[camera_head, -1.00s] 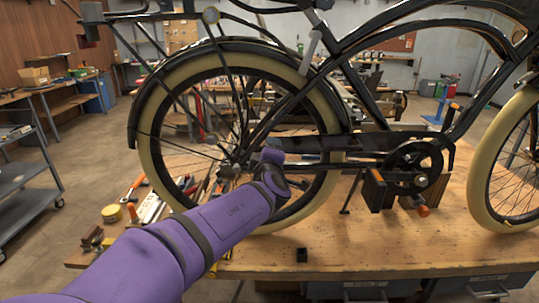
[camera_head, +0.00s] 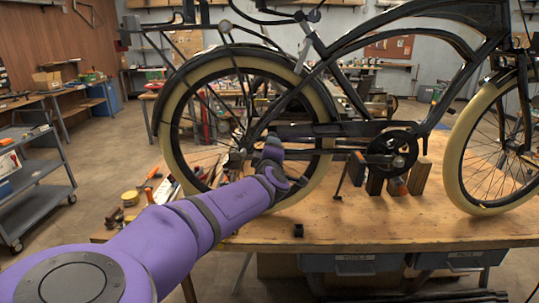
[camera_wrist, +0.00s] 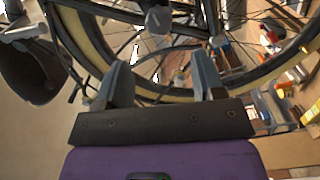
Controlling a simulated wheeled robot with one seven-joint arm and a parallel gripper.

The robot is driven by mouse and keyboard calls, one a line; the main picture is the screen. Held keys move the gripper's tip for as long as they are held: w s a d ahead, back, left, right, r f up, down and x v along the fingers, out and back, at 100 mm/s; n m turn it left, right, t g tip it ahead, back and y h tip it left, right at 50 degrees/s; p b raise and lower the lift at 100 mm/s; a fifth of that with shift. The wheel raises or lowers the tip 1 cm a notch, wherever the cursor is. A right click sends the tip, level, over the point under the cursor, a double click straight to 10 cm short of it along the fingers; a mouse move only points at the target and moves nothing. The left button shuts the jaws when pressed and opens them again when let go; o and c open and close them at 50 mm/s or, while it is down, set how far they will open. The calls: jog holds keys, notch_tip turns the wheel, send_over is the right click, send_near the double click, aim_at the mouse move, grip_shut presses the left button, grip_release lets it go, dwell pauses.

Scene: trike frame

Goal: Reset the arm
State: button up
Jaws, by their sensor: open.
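My purple arm reaches from the lower left toward the rear wheel (camera_head: 322,104) of the black trike frame (camera_head: 350,130) in the head view. The wheel's cream tyre (camera_wrist: 85,35) and dark rim lie just beyond the fingertips. I cannot tell whether the fingers touch the spokes or frame.
A wooden workbench (camera_head: 400,222) carries the bike, with wooden blocks (camera_head: 397,186) under the crank. A small black block (camera_head: 298,230) sits near its front edge. Tools lie at the bench's left end. A grey cart (camera_head: 38,200) stands at the left, with open floor between.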

jog(key=shift+d, duration=0.1)
jog(key=s+d+f+m+g+h, duration=0.1)
jog(key=s+d+f+m+g, duration=0.2)
jog(key=d, duration=0.4)
jog(key=s+d+f+m+g, duration=0.1)
jog(key=d+f+m+g, duration=0.1)
jog(key=d+m+g, duration=0.35)
jog(key=s+d+f+m+g+h, duration=0.1)
jog(key=s+d+f+m+g, duration=0.15)
jog(key=d, duration=0.65)
jog(key=s+d+r+m+y, duration=0.1)
jog(key=s+d+r, duration=0.1)
jog(key=s+r, duration=0.5)
jog(key=s+d+r+m+g+y, duration=0.1)
jog(key=s+r, duration=0.6)
jog(key=s, duration=0.8)
jog(key=s+d+r+m+y, duration=0.1)
jog(key=s+d+r, duration=0.2)
jog(key=s+r, duration=0.4)
jog(key=s, duration=0.4)
jog(key=shift+d+r+g, duration=0.25)
jog(key=shift+r+g, duration=0.1)
jog(key=shift+g, duration=0.05)
